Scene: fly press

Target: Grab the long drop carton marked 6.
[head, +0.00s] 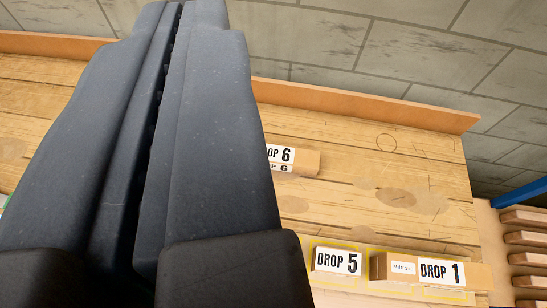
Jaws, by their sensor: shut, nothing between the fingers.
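The long carton marked 6 (307,163) lies on the wooden table, in the middle of the picture. Its white label reads "OP 6", with a second label edge below it. Its left part is hidden behind my gripper. My gripper (182,8) is large in the left half of the picture. Its two dark fingers are shut against each other with nothing between them. The fingers cover part of the table, and I cannot tell how far above the carton they are.
A small carton marked DROP 5 (337,261) and a longer carton marked DROP 1 (385,267) stand in yellow outlines near the front. A raised wooden edge (370,104) runs along the table's back. Stacked wooden slats (525,238) stand at the right. Bare table lies right of the carton marked 6.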

